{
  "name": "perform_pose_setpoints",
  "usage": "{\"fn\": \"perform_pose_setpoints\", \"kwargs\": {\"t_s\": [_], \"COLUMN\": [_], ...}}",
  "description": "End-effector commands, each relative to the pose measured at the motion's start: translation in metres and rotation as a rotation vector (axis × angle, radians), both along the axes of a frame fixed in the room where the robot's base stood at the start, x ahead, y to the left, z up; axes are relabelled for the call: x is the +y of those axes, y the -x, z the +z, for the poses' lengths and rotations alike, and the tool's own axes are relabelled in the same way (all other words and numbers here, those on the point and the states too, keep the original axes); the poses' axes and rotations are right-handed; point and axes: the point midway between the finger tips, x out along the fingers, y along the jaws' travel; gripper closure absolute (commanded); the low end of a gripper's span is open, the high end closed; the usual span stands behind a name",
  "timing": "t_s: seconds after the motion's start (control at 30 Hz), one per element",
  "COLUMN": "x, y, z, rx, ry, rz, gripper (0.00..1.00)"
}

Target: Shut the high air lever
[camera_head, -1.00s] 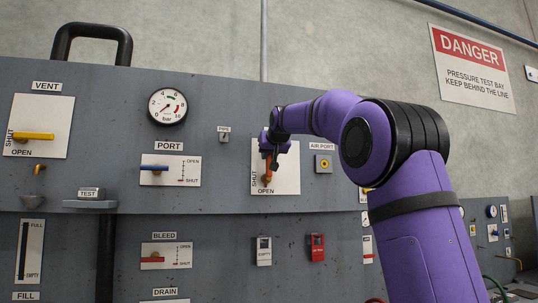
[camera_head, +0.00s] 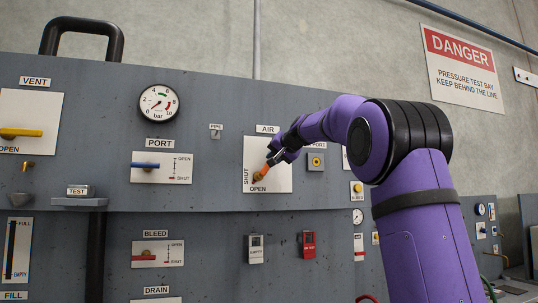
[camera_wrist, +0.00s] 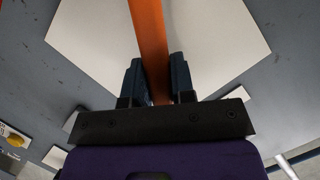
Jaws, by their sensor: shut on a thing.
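The high air lever (camera_head: 263,173) is orange and sits on a white plate (camera_head: 283,183) under the AIR label. SHUT is printed up the plate's left side and OPEN along its bottom. In the wrist view, the orange lever (camera_wrist: 148,30) runs between the two dark fingers of my gripper (camera_wrist: 156,80).
A yellow VENT lever (camera_head: 22,132) is at the left. A gauge (camera_head: 158,103) and a blue PORT lever (camera_head: 146,165) are nearer. An air port (camera_head: 316,161) lies just right of the plate.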

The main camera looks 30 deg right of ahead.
Motion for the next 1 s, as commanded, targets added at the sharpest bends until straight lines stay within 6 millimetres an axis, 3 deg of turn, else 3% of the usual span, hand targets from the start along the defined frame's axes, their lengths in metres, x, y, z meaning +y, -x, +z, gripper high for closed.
{"fn": "perform_pose_setpoints", "kwargs": {"t_s": [0.43,1.0], "x": [-0.025,-0.034], "y": [0.007,0.010], "z": [-0.028,-0.063], "rx": [-0.115,-0.236], "ry": [-0.410,-0.831], "rz": [-0.003,-0.001], "gripper": [1.00,1.00]}}
